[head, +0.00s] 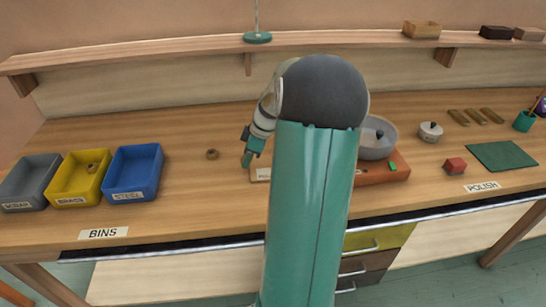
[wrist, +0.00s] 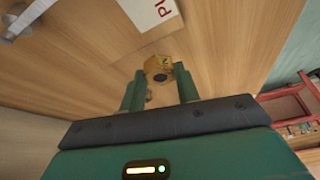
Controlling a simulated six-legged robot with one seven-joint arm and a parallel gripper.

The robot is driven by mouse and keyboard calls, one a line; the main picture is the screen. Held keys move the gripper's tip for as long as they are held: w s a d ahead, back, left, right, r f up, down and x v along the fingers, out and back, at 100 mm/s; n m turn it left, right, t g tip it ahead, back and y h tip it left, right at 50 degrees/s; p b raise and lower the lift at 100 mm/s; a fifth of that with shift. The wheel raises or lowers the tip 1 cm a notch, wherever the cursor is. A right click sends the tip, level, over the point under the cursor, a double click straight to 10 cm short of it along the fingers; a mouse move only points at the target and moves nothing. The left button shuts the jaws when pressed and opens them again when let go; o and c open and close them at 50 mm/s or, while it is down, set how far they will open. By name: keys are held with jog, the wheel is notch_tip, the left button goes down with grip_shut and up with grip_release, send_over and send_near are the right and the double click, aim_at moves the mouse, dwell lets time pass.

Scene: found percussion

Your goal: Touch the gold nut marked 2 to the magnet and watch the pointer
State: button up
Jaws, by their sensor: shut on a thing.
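In the wrist view, the gold nut marked 2 (wrist: 166,64) sits between the tips of my gripper (wrist: 159,75), its dark hole and the number facing the camera. My gripper is shut on it, with a green finger on each side. In the head view, my gripper (head: 250,157) is over the middle of the bench, left of my upright arm link. The nut cannot be made out there. I cannot identify the magnet or the pointer. My arm hides part of the bench and of a wooden base with a white label (head: 264,173).
A loose nut (head: 212,154) lies on the bench left of my gripper. Grey (head: 14,205), yellow (head: 60,199) and blue bins (head: 130,195) stand at left; the yellow holds a nut. Bench between bins and gripper is mostly clear.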

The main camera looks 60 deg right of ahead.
jog(key=shift+r, duration=3.5)
